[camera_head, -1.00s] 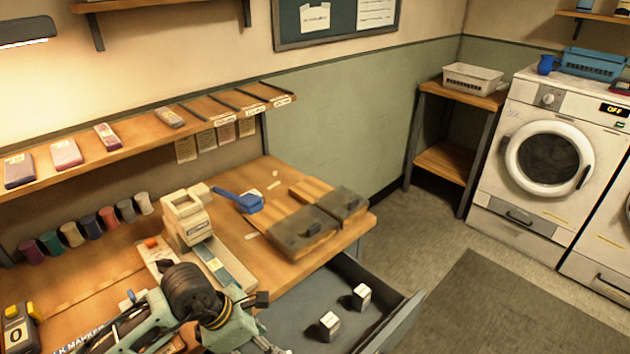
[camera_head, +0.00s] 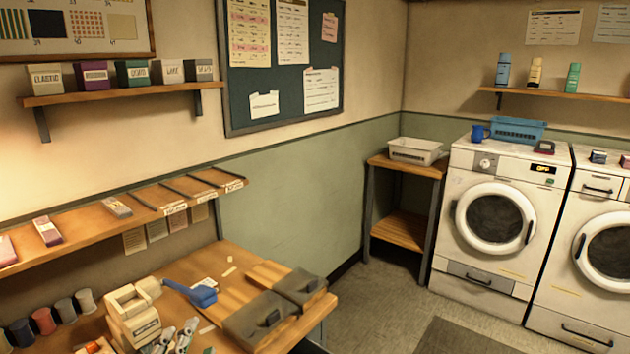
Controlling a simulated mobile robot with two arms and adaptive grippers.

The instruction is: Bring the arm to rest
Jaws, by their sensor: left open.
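My left gripper (camera_head: 176,338) shows only at the bottom edge of the head view. Its two fingertips point up, apart and with nothing seen between them. They are just right of the cream label-maker-like device (camera_head: 134,312) in the picture, over the wooden worktable (camera_head: 240,258). The rest of my left arm is below the frame. My right gripper is not in view.
Several thread spools (camera_head: 44,321) line the left. A narrow shelf (camera_head: 100,226) runs above. Open floor (camera_head: 385,300) lies between the table and the washers (camera_head: 495,220).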

